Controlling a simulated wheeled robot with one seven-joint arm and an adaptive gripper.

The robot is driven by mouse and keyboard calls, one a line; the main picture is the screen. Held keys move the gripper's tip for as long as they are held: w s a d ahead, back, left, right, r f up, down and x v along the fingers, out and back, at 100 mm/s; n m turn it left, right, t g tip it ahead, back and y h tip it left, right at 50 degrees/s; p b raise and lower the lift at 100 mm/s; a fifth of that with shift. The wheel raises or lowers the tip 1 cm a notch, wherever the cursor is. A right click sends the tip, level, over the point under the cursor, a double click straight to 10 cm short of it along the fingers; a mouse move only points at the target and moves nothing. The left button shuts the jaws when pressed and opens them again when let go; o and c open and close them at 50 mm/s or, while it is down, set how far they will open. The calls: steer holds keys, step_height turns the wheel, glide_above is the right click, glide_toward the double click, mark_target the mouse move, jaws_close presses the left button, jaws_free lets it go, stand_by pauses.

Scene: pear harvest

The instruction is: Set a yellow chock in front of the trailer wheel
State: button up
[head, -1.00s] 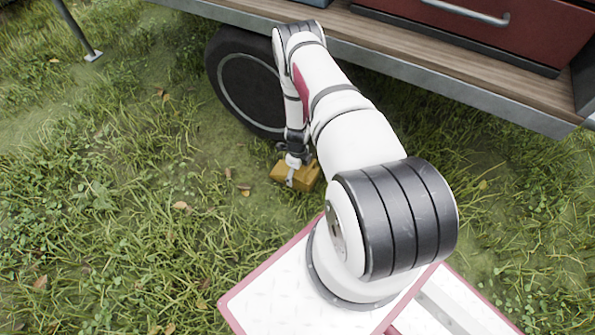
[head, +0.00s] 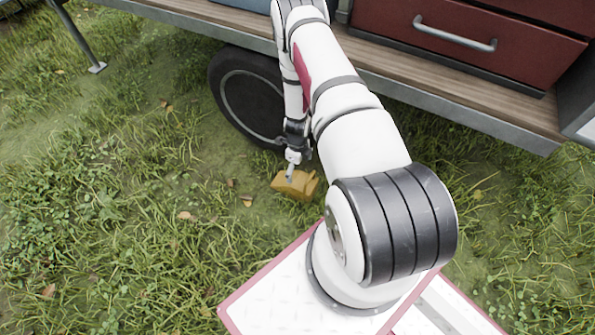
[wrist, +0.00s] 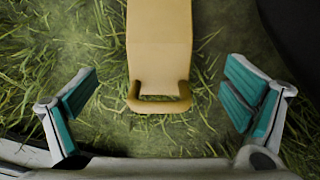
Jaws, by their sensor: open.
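The yellow chock (head: 297,186) lies on the grass in front of the trailer wheel (head: 250,100), with a small gap between them in the head view. In the wrist view the chock (wrist: 160,50) stretches up from the middle to the top edge, its handle loop (wrist: 159,103) nearest me. My gripper (wrist: 158,103) is open, with one teal-padded finger on each side and clear space between each pad and the chock. In the head view my gripper (head: 291,172) is just above the chock, on its wheel side. The wheel's right part is hidden behind my arm.
The trailer's wooden deck (head: 390,75) with its metal edge hangs above the wheel and carries a red drawer cabinet (head: 460,35). A support leg (head: 78,40) stands on the ground at the upper left. Open grass lies to the left.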

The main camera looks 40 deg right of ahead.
steer(key=w+a+r+n, duration=0.2)
steer(key=w+r, duration=0.1)
steer(key=r, duration=0.4)
steer(key=w+a+r+n+y, duration=0.1)
steer(key=w+r+n, duration=0.1)
steer(key=r, duration=0.4)
steer(key=w+a+r+n, duration=0.2)
steer(key=w+r, duration=0.1)
steer(key=r, duration=0.4)
steer(key=s+a+r+n+t+y, duration=0.1)
steer(key=a+r+n, duration=0.3)
steer(key=r, duration=0.7)
steer(key=s+a+r+n, duration=0.2)
steer(key=a+r+n, duration=0.2)
steer(key=r, duration=0.7)
steer(key=s+a+r+n, duration=0.4)
steer(key=s+r+n, duration=0.1)
steer(key=s+r, duration=0.3)
steer(key=s+a+r+n, duration=0.4)
steer(key=s+r, duration=0.3)
steer(key=r, duration=0.1)
steer(key=s+r+n+g+h, duration=0.1)
steer(key=s+n, duration=0.7)
steer(key=s, duration=1.1)
step_height(320, 180, up, 2)
steer(key=shift+a+r+n+h, duration=0.1)
steer(key=shift+a+n+h, duration=0.2)
steer(key=shift+a+h, duration=0.2)
